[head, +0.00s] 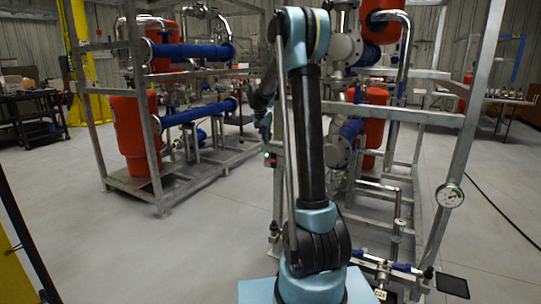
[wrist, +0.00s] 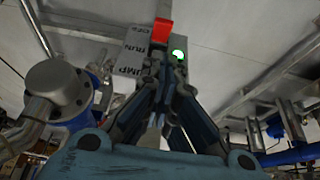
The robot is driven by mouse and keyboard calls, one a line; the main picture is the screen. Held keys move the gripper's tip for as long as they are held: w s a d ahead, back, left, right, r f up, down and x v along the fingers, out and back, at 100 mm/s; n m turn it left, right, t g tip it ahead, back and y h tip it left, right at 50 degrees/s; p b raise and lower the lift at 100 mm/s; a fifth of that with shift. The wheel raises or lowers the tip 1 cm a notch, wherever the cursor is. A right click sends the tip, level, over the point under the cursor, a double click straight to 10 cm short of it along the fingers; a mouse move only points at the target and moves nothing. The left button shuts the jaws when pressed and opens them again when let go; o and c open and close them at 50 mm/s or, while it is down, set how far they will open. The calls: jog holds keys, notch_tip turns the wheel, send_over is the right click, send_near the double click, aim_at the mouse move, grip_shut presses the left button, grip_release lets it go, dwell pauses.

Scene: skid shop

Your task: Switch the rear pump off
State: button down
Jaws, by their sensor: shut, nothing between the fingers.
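A grey switch box fills the top middle of the wrist view (wrist: 138,42). It carries a red handle (wrist: 162,31), a lit green lamp (wrist: 179,54) and the words OFF, RUN and part of PUMP; the rest of the label is hidden. The handle's upper part shows beside OFF, but I cannot tell its exact setting. My gripper (wrist: 164,68) is shut and empty, its tips just below the handle; I cannot tell whether they touch. In the head view the box's green lamp (head: 267,155) glows beside my arm, which hides most of the gripper.
Steel frames carrying red vessels (head: 130,135), blue pipes (head: 200,112) and flanges stand left and right. A pressure gauge (head: 449,195) hangs on the right post. A grey valve body (wrist: 57,88) lies close left of my gripper. The floor at left front is clear.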

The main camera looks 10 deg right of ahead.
aim_at(271, 161)
jog(key=x, duration=1)
jog(key=shift+s+d, duration=0.1)
jog(key=shift+d, duration=0.05)
dwell(0.3)
